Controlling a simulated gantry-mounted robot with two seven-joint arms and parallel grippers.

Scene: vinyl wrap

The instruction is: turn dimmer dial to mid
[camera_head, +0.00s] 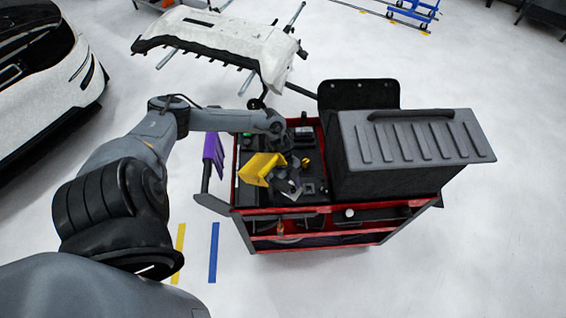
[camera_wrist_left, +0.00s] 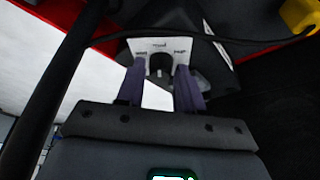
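The dimmer dial (camera_wrist_left: 160,66) is a small dark knob on a white, labelled plate (camera_wrist_left: 142,46) in the left wrist view. A pale mark shows on its lower front; the lettering is too small to read. My left gripper (camera_wrist_left: 160,88) has two purple fingers, apart, one on each side of the dial. A gap shows between them, and I cannot tell whether either touches the knob. In the head view my left gripper (camera_head: 288,184) is small and dark over the cart's left half; its fingers and the dial cannot be made out. My right gripper is not in view.
The red-rimmed cart (camera_head: 345,209) carries a large ribbed black case (camera_head: 410,140) on its right. A yellow object (camera_head: 258,168) lies close to the left gripper. A purple item (camera_head: 213,155) is at the cart's left side. A white bumper (camera_head: 215,40) on a stand is behind.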

